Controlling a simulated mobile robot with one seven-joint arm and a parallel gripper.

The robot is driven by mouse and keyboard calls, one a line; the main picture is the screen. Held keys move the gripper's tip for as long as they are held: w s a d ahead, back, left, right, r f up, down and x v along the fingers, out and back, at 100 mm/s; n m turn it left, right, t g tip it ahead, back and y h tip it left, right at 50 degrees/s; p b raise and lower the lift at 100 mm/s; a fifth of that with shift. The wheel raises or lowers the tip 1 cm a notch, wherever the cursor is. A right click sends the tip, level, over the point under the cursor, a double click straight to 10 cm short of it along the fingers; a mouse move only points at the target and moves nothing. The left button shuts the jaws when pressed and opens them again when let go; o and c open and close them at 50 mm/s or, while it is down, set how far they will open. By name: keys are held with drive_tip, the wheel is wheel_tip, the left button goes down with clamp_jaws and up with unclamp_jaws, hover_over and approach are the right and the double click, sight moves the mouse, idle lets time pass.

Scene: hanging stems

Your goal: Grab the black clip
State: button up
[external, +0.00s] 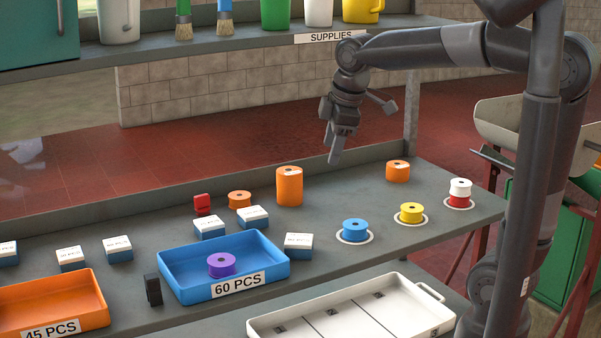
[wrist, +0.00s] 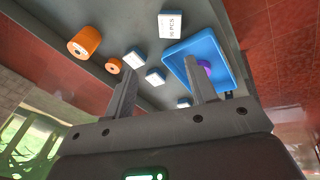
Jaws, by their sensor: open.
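The black clip (external: 153,290) stands upright on the grey table, just left of the blue tray and apart from my gripper. In the wrist view a small dark shape (wrist: 229,94) shows by the blue tray's edge; I cannot tell for sure that it is the clip. My gripper (external: 336,157) hangs in the air over the back of the table, well to the right of and above the clip. In the wrist view my gripper (wrist: 161,85) has its two fingers apart with nothing between them.
The blue tray (external: 278,278) holds a purple spool (external: 221,264). An orange tray (external: 98,300) lies left of the clip. A red clip (external: 202,204), small boxes, orange rolls (external: 289,188) and other spools stand around. A supplies shelf (external: 250,42) is behind.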

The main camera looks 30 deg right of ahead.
drive_tip(key=w+a+f+n+g, duration=0.1)
drive_tip(key=w+a+n, duration=0.15)
drive_tip(key=a, duration=0.25)
drive_tip(key=w+a+n, duration=0.2)
drive_tip(key=a+n, duration=0.2)
drive_tip(key=a, duration=0.2)
drive_tip(key=n+g, duration=0.3)
drive_tip(key=n, duration=1.3)
approach(153, 289)
drive_tip(key=shift+w+a+r+m+h, duration=0.1)
drive_tip(key=shift+w+a+m+h, duration=0.15)
drive_tip(key=shift+w+a+h, duration=0.2)
drive_tip(key=shift+s+a+f, duration=0.15)
drive_tip(key=shift+s+f, duration=0.05)
drive_tip(key=shift+f, duration=0.15)
wheel_tip(153, 289, down, 5)
drive_tip(key=shift+r, duration=0.15)
drive_tip(key=f, duration=0.5)
drive_tip(key=shift+w+d+f, duration=0.25)
drive_tip(key=shift+d+f, duration=0.1)
drive_tip(key=shift+d, duration=0.05)
